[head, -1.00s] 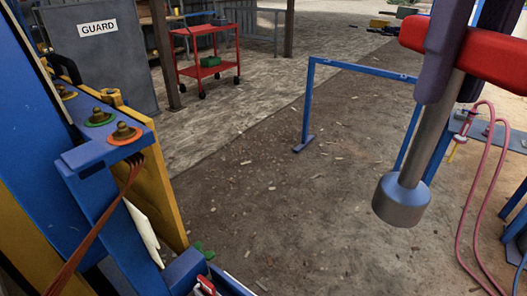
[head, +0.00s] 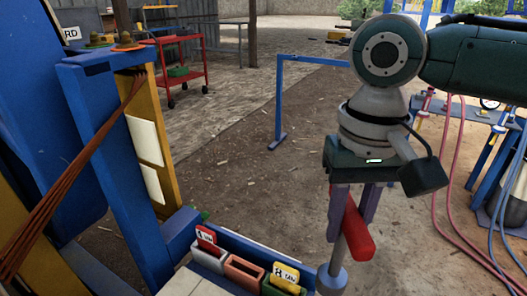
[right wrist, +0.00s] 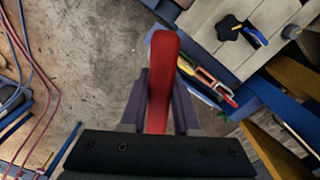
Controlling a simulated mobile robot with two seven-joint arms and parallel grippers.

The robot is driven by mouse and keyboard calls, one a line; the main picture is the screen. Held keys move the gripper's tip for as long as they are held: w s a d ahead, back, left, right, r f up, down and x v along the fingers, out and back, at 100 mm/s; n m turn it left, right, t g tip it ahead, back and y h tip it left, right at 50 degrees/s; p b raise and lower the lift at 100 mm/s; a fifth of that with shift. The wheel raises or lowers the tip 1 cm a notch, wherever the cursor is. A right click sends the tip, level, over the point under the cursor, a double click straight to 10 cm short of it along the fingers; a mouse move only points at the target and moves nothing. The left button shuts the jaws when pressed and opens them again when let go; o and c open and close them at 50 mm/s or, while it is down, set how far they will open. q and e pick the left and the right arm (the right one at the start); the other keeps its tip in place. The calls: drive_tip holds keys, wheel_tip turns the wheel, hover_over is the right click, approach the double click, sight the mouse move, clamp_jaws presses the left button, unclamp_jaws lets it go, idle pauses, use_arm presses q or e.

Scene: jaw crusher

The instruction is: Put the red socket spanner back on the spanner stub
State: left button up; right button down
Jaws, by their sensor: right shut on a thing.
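My right gripper (head: 352,222) points down in the head view, shut on the red socket spanner's handle (head: 357,232). The spanner's grey socket end (head: 333,279) hangs below the fingers, close to the front row of bins. In the right wrist view the red handle (right wrist: 164,72) stands between the two purple fingers and hides what is behind it. I cannot make out the spanner stub for certain; a small grey round end (right wrist: 291,32) shows on the bench at the top right of the wrist view. My left gripper is not in view.
Small bins (head: 243,273) with numbered cards stand along a blue rail, left of the spanner. A blue post (head: 117,150) and yellow panel rise at left. A blue barrier frame (head: 280,105) stands behind; hoses (head: 444,185) hang at right. Open ground lies between.

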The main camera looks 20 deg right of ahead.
drive_tip(key=shift+s+d+f, duration=0.1)
drive_tip(key=shift+s+f, duration=0.05)
drive_tip(key=shift+f, duration=0.3)
